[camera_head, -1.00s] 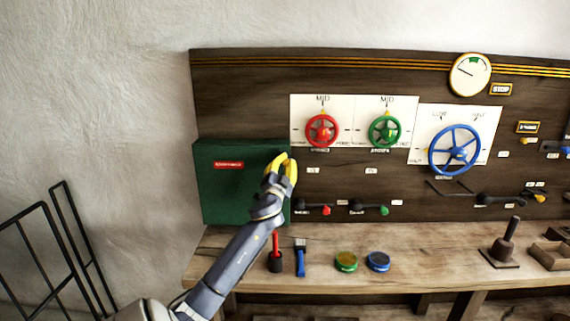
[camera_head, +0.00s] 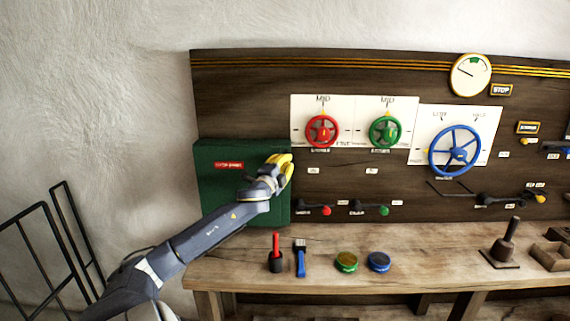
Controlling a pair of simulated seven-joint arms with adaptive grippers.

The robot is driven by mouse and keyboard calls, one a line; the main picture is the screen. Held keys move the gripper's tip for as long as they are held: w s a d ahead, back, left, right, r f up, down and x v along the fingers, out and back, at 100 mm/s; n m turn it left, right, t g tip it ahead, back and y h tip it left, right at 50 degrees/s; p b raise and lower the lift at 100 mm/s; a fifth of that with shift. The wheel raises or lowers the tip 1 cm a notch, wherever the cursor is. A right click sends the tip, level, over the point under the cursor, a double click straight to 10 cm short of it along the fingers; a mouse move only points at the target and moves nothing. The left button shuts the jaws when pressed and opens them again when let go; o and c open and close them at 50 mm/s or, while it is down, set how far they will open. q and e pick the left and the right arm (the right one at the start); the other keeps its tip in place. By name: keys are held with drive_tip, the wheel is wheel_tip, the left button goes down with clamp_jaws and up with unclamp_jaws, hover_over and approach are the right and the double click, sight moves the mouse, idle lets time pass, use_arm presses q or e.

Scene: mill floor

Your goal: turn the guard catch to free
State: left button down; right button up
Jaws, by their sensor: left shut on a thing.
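The green guard box (camera_head: 222,193) with a red label (camera_head: 229,165) is fixed at the left end of the dark wooden panel. My left gripper (camera_head: 284,163), with yellow fingertips, is at the upper right part of the box's front. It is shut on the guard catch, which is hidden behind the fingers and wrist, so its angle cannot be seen. My left arm crosses the lower front of the box. My right gripper is out of view.
Right of the box are a red handwheel (camera_head: 322,132), a green handwheel (camera_head: 385,132), a blue handwheel (camera_head: 454,151) and small levers. On the bench (camera_head: 330,288) below stand a red-handled tool (camera_head: 276,245), a blue brush (camera_head: 300,262) and two round tins.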

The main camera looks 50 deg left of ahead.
use_arm(q)
drive_tip(key=shift+d+m, duration=0.25)
drive_tip(key=shift+m, duration=0.05)
drive_tip(key=c, duration=1.5)
unclamp_jaws()
drive_tip(key=shift+w+d+r, duration=0.1)
drive_tip(key=shift+w+d, duration=0.1)
drive_tip(key=o, duration=0.3)
drive_tip(key=shift+a, duration=0.2)
drive_tip(key=shift+s, duration=0.1)
drive_tip(key=shift+s+d+f, duration=0.15)
drive_tip(key=shift+s+f, duration=0.05)
drive_tip(key=shift+s, duration=0.25)
drive_tip(key=v, duration=1.1)
drive_tip(key=shift+r, duration=0.1)
